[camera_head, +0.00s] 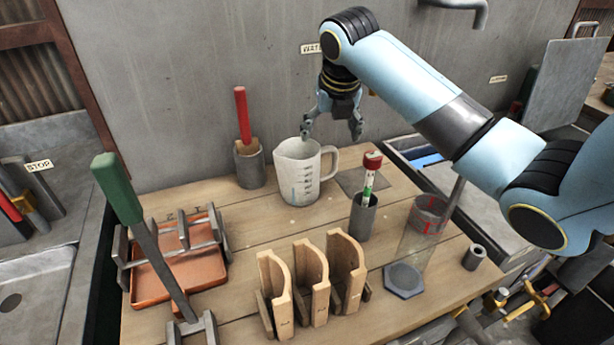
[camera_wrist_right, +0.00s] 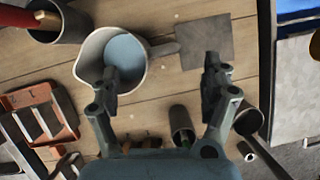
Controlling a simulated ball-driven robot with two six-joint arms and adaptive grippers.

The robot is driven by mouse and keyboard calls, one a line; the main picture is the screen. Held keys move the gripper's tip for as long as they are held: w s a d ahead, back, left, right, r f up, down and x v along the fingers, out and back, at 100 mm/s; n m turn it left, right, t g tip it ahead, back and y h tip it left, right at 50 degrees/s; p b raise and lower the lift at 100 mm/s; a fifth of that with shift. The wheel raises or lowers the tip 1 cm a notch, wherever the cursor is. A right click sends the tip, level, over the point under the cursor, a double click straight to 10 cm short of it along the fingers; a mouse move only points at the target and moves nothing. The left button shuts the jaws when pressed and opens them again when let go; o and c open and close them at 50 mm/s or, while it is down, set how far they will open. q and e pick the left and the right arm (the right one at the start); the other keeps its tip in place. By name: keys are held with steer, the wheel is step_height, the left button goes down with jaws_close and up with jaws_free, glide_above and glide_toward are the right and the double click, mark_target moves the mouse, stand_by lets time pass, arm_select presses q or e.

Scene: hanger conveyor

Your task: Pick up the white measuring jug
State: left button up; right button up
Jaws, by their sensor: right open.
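The white measuring jug (camera_head: 297,180) stands upright on the wooden table, near the wall, with its handle toward the right. In the right wrist view the jug (camera_wrist_right: 88,62) shows from above with blue liquid inside. My right gripper (camera_head: 332,136) is open and points down above the jug and its handle. In the right wrist view its two fingertips (camera_wrist_right: 161,75) are apart, the left one over the jug's rim and the right one over the table beside the grey square plate. Nothing is between the fingers except the handle area below. My left gripper is not in view.
A grey cup with a red stick (camera_head: 249,165) stands left of the jug. A grey cup with a red-capped tube (camera_head: 363,218) stands to its right front. Wooden holders (camera_head: 311,282), an orange tray (camera_head: 180,276) and a clear cylinder (camera_head: 423,235) occupy the front.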

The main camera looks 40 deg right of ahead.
mark_target(327, 149)
steer(key=x, duration=0.9)
steer(key=shift+s+f, duration=0.1)
steer(key=shift+f, duration=0.25)
steer(key=shift+c, duration=0.4)
steer(key=shift+r, duration=0.1)
jaws_close()
